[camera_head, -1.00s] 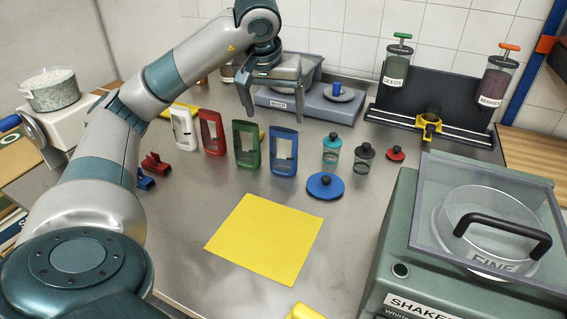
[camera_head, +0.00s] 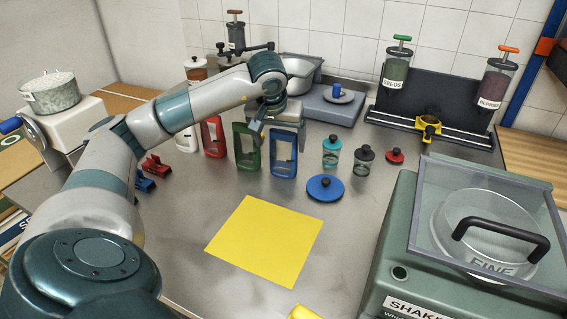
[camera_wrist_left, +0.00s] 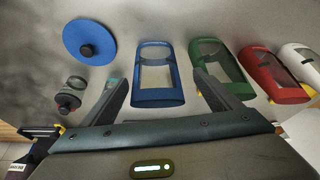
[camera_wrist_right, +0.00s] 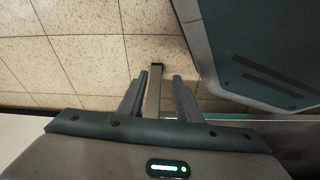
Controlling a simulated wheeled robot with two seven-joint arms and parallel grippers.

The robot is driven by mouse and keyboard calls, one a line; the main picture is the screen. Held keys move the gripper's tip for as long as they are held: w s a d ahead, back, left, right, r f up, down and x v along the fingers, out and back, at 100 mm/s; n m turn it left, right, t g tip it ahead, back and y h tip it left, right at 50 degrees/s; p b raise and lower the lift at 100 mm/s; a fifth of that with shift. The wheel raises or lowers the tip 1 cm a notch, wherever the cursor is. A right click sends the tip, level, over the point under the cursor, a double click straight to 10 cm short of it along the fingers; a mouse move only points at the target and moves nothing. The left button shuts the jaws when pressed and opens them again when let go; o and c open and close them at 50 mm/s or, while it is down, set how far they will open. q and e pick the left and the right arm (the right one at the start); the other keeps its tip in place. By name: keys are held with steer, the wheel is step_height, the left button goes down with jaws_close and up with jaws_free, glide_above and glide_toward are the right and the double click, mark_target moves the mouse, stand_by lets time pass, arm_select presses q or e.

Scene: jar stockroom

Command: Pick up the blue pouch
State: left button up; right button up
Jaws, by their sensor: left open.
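The blue pouch (camera_head: 283,170) stands upright on the steel table, at the right end of a row of pouches with windows. In the left wrist view the blue pouch (camera_wrist_left: 158,98) lies between the lines of the two fingers, nearer the left one. My left gripper (camera_head: 278,125) is open and empty, just above and behind the pouch's top in the head view, partly hidden by its own arm. My right gripper (camera_wrist_right: 160,82) shows only in its wrist view, fingers apart, nothing between them, over a tiled floor.
A green pouch (camera_head: 246,166) stands close left of the blue one, then red (camera_head: 213,152) and white (camera_head: 187,142) ones. A blue disc lid (camera_head: 325,189), a teal-lidded jar (camera_head: 331,152) and a dark jar (camera_head: 363,160) stand to the right. A yellow mat (camera_head: 265,240) lies in front.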

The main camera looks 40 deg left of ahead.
mark_target(283, 152)
arm_select(q)
steer(key=shift+f, duration=0.15)
steer(key=shift+d+p+x, duration=0.15)
steer(key=shift+p+x, duration=0.15)
steer(key=shift+x, duration=0.95)
steer(key=shift+d+p+x, duration=0.15)
steer(key=shift+p+x, duration=0.1)
steer(key=shift+x, duration=1.05)
steer(key=shift+w, duration=0.15)
steer(key=c, duration=1.2)
